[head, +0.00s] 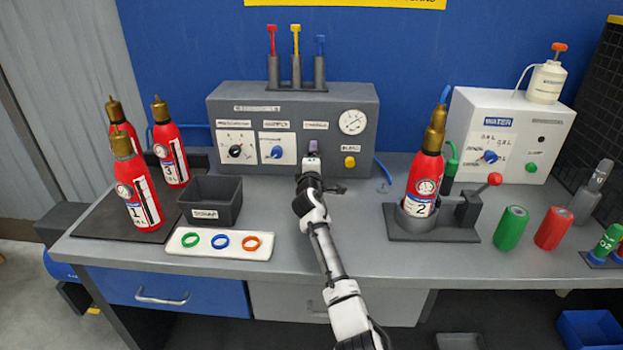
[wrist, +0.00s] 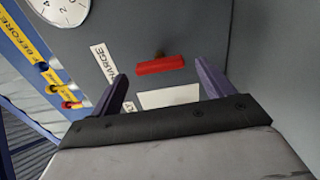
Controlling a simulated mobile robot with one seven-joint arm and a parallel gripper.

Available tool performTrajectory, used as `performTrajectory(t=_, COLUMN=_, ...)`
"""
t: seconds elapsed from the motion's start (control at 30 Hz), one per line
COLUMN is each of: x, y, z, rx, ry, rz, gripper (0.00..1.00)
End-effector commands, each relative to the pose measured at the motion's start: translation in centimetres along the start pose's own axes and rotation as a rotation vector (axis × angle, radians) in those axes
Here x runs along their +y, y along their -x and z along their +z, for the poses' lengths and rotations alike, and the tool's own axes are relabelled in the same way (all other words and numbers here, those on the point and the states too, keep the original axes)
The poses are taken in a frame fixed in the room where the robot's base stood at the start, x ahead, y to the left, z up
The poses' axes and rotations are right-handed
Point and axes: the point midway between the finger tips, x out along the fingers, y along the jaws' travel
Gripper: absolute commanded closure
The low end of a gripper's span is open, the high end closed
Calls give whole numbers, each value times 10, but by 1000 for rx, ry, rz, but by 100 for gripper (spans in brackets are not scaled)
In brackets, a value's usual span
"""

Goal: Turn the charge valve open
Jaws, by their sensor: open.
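The charge valve shows in the wrist view as a red bar handle (wrist: 160,65) on the grey panel, beside the CHARGE label (wrist: 104,62). Its bar lies roughly crosswise to the label's text. My gripper (wrist: 162,80) is open, with one purple finger on each side of the handle's line; the handle appears between the fingertips with gaps at both ends. I cannot tell how far the tips are from the panel. In the head view my gripper (head: 313,150) is at the front of the grey charging panel (head: 225,110), below the CHARGE label, and hides the valve.
Left of my gripper on the panel are a black knob (head: 235,151) and a blue knob (head: 277,152). To its right are a yellow button (head: 349,162) and a gauge (head: 352,122). A red extinguisher (head: 424,178) stands in a holder at right. A bin (head: 210,201) is at left.

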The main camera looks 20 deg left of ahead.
Motion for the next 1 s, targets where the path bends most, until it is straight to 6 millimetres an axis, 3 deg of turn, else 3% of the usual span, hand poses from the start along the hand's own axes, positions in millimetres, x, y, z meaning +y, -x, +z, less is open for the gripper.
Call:
performTrajectory(t=0.6, x=-2, y=98, z=1, rx=0, ry=-3, rz=0, gripper=20)
performTrajectory(t=0.8, x=-1, y=114, z=0, rx=1, ry=-2, rz=-1, gripper=20)
performTrajectory(t=1.0, x=0, y=116, z=0, rx=1, ry=-1, rz=-1, gripper=20)
